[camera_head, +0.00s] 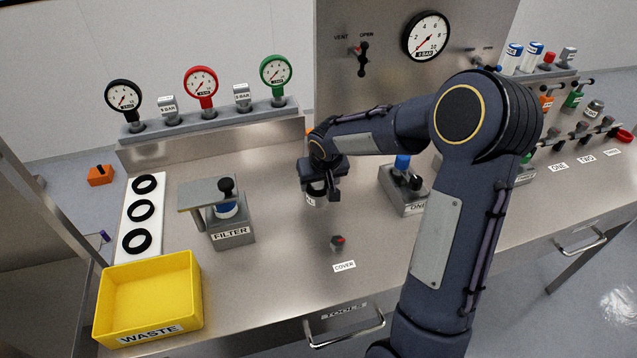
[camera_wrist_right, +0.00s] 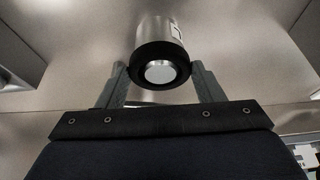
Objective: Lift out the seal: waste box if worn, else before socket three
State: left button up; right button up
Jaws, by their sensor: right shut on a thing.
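My right gripper (camera_head: 325,190) is over the middle of the steel bench, shut at a silver cylinder (camera_head: 316,200) with a small label on its side. In the right wrist view the gripper (camera_wrist_right: 160,85) has one finger on each side of the cylinder's black ring-shaped end (camera_wrist_right: 148,57); whether this ring is a separate seal, and its wear, I cannot tell. Three black rings (camera_head: 141,210) lie on a white strip at the left. The yellow waste box (camera_head: 184,307) stands front left and looks empty. My left gripper is not in view.
A grey filter block (camera_head: 232,232) with a plate and black knob stands left of the gripper. A small red-tipped part (camera_head: 338,242) lies by the cover label (camera_head: 344,266). A grey block with a blue-topped part (camera_head: 402,165) stands to the right. Gauges (camera_head: 201,86) line the back.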

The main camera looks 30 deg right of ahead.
jog(key=shift+r, duration=0.45)
notch_tip(320, 180, up, 2)
jog(key=shift+s+a+r, duration=0.15)
jog(key=shift+r, duration=0.1)
jog(key=s+a+r+b, duration=0.3)
jog(key=s+a+r, duration=0.3)
jog(key=s+r, duration=0.3)
jog(key=s, duration=0.3)
jog(key=shift+a+r, duration=0.15)
jog(key=shift+s, duration=0.1)
